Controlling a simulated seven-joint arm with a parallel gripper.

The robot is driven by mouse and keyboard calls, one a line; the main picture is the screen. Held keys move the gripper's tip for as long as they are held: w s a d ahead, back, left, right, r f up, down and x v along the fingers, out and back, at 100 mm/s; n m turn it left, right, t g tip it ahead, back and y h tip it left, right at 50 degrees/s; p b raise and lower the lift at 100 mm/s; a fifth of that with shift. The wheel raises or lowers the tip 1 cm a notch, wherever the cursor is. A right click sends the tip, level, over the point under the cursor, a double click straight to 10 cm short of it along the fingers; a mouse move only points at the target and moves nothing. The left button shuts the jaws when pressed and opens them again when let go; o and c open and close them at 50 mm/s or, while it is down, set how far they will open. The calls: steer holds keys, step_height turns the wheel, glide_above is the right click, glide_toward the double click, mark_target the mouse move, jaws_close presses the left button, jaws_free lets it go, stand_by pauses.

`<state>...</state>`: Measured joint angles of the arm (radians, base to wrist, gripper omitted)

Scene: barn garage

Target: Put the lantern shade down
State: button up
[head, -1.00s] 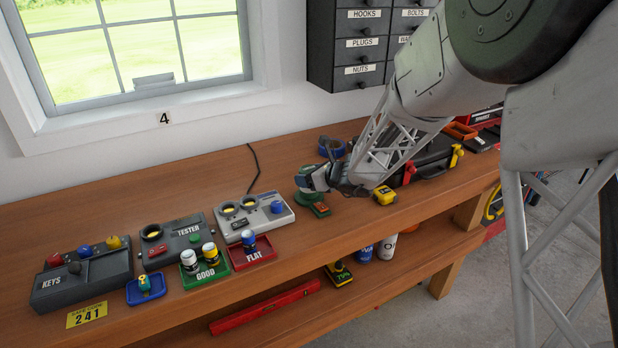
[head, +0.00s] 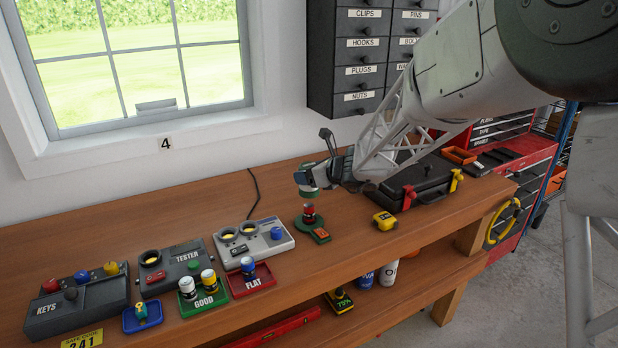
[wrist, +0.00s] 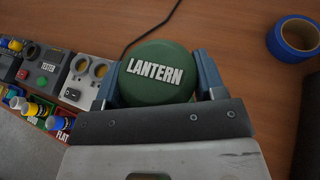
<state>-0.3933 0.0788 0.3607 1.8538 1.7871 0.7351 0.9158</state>
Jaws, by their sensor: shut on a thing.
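The lantern shade (wrist: 157,74) is a round green cap marked LANTERN. It sits between the two fingers of my gripper (wrist: 157,80) in the wrist view. In the head view, my gripper (head: 309,180) is shut on the shade (head: 307,191) and holds it above the bench. Right below is the green lantern base (head: 304,223) with a red-topped battery (head: 309,211) standing upright in it. A gap shows between the shade and the battery. The wrist view hides the base under the shade.
The tester (head: 170,267), a grey two-hole box (head: 250,244) and trays marked GOOD (head: 205,301) and FLAT (head: 250,281) stand to the left. A yellow item (head: 385,221) and a black case (head: 420,180) lie right. Blue tape (wrist: 294,38) lies on the bench.

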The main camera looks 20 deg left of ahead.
steer(key=shift+s, duration=0.15)
stand_by(0.4)
steer(key=s+d+f, duration=0.2)
steer(key=s+d, duration=0.2)
steer(key=s, duration=0.5)
steer(key=s+d+f, duration=0.2)
steer(key=s+d, duration=0.2)
steer(key=s, duration=0.6)
steer(key=s+d+f, duration=0.2)
steer(key=s+d, duration=0.2)
steer(key=s, duration=0.5)
steer(key=shift+s+d, duration=0.2)
steer(key=shift+s, duration=0.1)
steer(key=shift+f, duration=0.1)
steer(key=w+a+f, duration=0.1)
steer(key=w+a, duration=0.8)
steer(key=w, duration=0.4)
steer(key=shift+w+f, duration=0.2)
steer(key=shift+f, duration=0.1)
steer(key=shift+d+f, duration=0.1)
steer(key=shift+f, duration=1.6)
steer(key=shift+f, duration=0.1)
